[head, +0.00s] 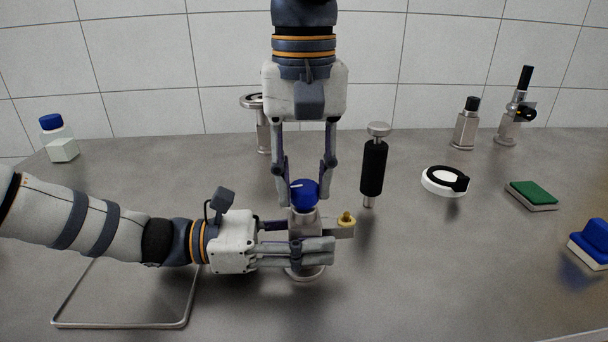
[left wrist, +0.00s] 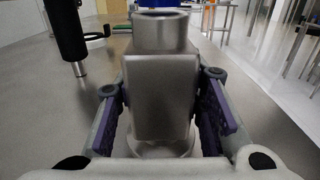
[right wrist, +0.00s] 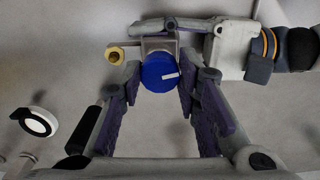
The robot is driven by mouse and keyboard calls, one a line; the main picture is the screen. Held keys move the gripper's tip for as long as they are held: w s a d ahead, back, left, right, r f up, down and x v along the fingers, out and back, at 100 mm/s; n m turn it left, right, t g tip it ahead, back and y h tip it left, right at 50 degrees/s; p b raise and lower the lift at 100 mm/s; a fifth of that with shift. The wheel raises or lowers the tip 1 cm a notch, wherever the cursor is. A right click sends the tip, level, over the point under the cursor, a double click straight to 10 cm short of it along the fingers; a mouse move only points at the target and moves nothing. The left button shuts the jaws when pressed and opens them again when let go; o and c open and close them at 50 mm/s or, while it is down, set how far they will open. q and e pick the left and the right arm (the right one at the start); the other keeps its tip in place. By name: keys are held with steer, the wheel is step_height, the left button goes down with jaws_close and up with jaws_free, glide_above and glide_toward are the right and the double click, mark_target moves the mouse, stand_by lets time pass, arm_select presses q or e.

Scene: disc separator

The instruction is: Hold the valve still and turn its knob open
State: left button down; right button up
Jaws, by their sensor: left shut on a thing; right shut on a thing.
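The valve stands upright on the table, a grey metal body (left wrist: 160,95) with a round foot, a brass side outlet (head: 346,219) and a blue knob (head: 304,195) on top. My left gripper (head: 318,243) comes in from the left and is shut on the valve body, one finger on each side. My right gripper (head: 304,196) points down from above and is shut on the blue knob, its fingertips at the knob's sides. A white mark on the knob (right wrist: 160,72) shows in the right wrist view, pointing right and slightly up. The left fingers hide part of the valve body.
A black-handled tool (head: 373,168) stands close right of the valve. A white ring with a black part (head: 446,181), a green sponge (head: 532,195) and a blue brush (head: 592,243) lie further right. A wire frame (head: 120,325) lies under my left arm.

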steer(key=n, duration=0.4)
steer(key=shift+f+n, duration=0.15)
steer(key=shift+n, duration=0.15)
steer(key=n, duration=0.3)
steer(key=shift+n, duration=0.3)
steer(key=n, duration=0.4)
steer(key=shift+n, duration=1.5)
steer(key=shift+a, duration=0.1)
steer(key=o, duration=1.2)
steer(key=shift+w, duration=0.1)
